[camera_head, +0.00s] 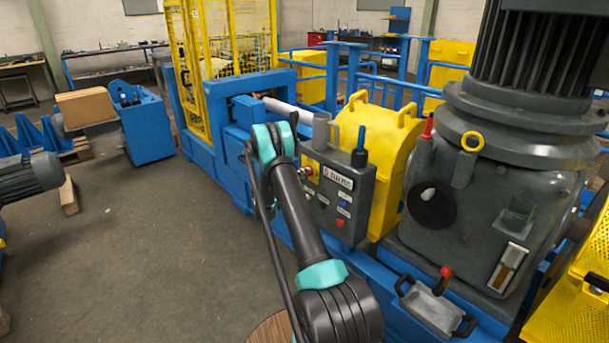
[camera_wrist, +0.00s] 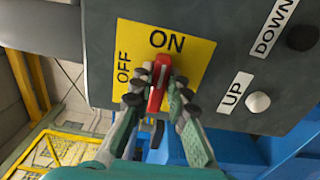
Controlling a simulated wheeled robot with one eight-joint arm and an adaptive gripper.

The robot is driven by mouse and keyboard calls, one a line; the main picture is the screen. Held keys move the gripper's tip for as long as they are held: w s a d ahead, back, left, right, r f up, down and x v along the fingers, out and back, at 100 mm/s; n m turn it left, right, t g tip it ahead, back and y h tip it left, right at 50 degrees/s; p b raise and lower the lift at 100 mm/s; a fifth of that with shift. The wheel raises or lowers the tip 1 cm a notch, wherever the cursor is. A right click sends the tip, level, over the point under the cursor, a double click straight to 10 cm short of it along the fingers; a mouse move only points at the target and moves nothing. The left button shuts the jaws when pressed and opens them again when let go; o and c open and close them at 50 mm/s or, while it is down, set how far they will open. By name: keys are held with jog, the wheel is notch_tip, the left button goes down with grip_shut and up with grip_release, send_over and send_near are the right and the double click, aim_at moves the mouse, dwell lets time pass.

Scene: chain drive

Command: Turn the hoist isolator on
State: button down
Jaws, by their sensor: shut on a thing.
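The hoist isolator is a red handle (camera_wrist: 158,84) on a yellow plate (camera_wrist: 195,52) marked OFF at the left and ON at the top. In the wrist view the handle stands nearly upright, slightly tilted, with its upper end just below ON. My gripper (camera_wrist: 160,98) is shut on the handle, a finger on each side. The fingers hide the lower part of the plate. In the head view, the grey control box (camera_head: 352,183) carries the isolator on its left part. There my arm reaches up to the box, and the gripper is mostly hidden behind the arm.
A white UP button (camera_wrist: 258,102) and a black DOWN button (camera_wrist: 302,38) sit right of the plate. A yellow guard (camera_head: 385,150) and a large grey gearbox (camera_head: 480,195) stand right of the box.

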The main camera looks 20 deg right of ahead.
jog(key=shift+f, duration=0.1)
dwell(0.4)
jog(key=c, duration=1.5)
grip_release()
jog(key=v, duration=1.2)
